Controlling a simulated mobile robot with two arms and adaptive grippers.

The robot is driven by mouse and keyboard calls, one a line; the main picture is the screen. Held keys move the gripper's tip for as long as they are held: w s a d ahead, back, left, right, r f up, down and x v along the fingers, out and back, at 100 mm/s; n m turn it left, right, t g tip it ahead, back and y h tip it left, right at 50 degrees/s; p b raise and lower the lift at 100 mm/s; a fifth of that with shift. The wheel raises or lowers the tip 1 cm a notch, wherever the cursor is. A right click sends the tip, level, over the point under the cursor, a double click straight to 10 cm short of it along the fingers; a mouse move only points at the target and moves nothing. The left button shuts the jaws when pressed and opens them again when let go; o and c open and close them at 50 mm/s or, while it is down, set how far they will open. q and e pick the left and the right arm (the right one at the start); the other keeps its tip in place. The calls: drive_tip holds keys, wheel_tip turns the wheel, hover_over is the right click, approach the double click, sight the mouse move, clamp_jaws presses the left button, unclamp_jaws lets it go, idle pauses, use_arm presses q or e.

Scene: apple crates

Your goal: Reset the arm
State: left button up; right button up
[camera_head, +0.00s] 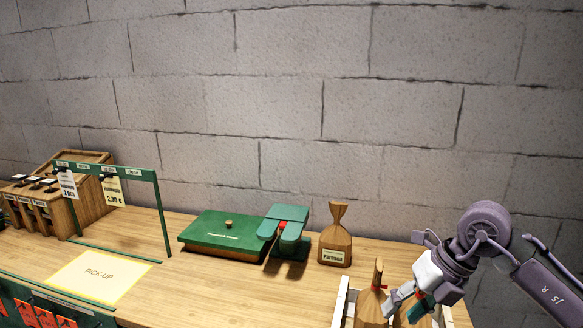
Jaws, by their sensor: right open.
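My right gripper (404,302) is at the lower right, pointing down over a pale crate (342,302). Its fingers are apart, just right of a brown paper bag (370,303) with a red tie that stands in the crate. I cannot tell whether a finger touches the bag. The arm and fingers hide part of the crate and what else stands in it. My left gripper is out of view.
Another brown bag (335,250) stands on the wooden counter (215,290), beside a green device (286,232) and a green-lidded box (222,236). A pick-up mat (98,276), a green frame (162,220) and a wooden rack (85,205) are left. A block wall stands behind.

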drive_tip(key=s+a+r+n+y, duration=0.1)
drive_tip(key=s+a+n+y, duration=0.15)
drive_tip(key=a+y, duration=0.75)
drive_tip(key=s+a+r+m+t+y, duration=0.2)
drive_tip(key=a+r+m+t+y, duration=0.35)
drive_tip(key=a+r+m, duration=0.35)
drive_tip(key=w+d+f+m+t+h, duration=0.2)
drive_tip(key=d+f+m+t+h, duration=0.3)
drive_tip(key=d+m+h, duration=0.5)
drive_tip(key=w+d+f+m+t+h, duration=0.35)
drive_tip(key=d+m+t+h, duration=0.35)
drive_tip(key=m, duration=0.5)
drive_tip(key=s+d+f+m+g+h, duration=0.3)
drive_tip(key=s+f+m+g+h, duration=0.15)
drive_tip(key=f, duration=0.65)
drive_tip(key=s+f+m+g+y, duration=0.1)
drive_tip(key=s+f+g, duration=0.6)
drive_tip(key=s, duration=0.4)
drive_tip(key=s+f+g+y, duration=0.1)
drive_tip(key=s+f+g, duration=0.3)
drive_tip(key=s+f, duration=0.6)
wheel_tip(320, 180, down, 26)
drive_tip(key=s+g, duration=0.2)
drive_tip(key=s, duration=0.1)
drive_tip(key=s+d+f, duration=0.2)
drive_tip(key=s+f, duration=1.2)
drive_tip(key=s, duration=0.1)
drive_tip(key=shift+s+f+g+h, duration=0.2)
drive_tip(key=shift+f+g+h, duration=0.1)
drive_tip(key=shift+g, duration=0.1)
